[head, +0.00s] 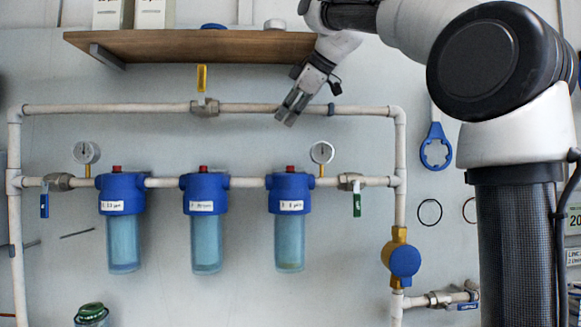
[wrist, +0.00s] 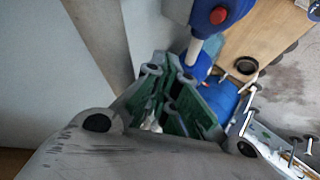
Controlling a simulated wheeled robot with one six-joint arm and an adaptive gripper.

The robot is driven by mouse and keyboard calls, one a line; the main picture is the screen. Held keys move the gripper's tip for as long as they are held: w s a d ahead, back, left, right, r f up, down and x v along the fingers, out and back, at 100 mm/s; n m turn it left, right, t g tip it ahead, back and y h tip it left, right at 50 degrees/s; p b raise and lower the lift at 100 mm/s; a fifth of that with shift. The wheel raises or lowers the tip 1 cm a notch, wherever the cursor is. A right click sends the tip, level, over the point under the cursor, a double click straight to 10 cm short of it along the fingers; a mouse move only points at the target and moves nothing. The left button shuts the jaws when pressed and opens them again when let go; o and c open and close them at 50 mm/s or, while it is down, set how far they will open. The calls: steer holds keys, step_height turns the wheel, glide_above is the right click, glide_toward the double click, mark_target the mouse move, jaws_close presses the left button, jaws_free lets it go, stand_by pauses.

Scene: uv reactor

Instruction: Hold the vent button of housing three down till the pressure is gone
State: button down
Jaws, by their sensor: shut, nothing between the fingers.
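Housing three (head: 290,193) is the rightmost of the three blue-capped filter housings on the wall, with a clear bluish bowl. Its red vent button (head: 290,169) stands on top of the cap. My gripper (head: 287,114) is shut and empty, pointing down above that button with a clear gap between. A round white gauge (head: 322,152) sits to the right of housing three; its reading is too small to tell. In the wrist view my gripper (wrist: 172,105) is in the foreground, and a red button (wrist: 218,15) on a blue cap shows beyond it; I cannot tell which housing this is.
The upper pipe (head: 255,108) runs behind or beside my gripper; I cannot tell the gap. A wooden shelf (head: 190,46) is above. A green-handled valve (head: 356,200) is right of housing three. The other housings, two (head: 205,193) and one (head: 121,193), stand to the left.

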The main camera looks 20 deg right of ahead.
steer(key=shift+f, duration=4.15)
steer(key=shift+f, duration=0.1)
steer(key=shift+f, duration=0.3)
steer(key=shift+f, duration=0.55)
steer(key=shift+r, duration=0.95)
steer(key=shift+r, duration=2.5)
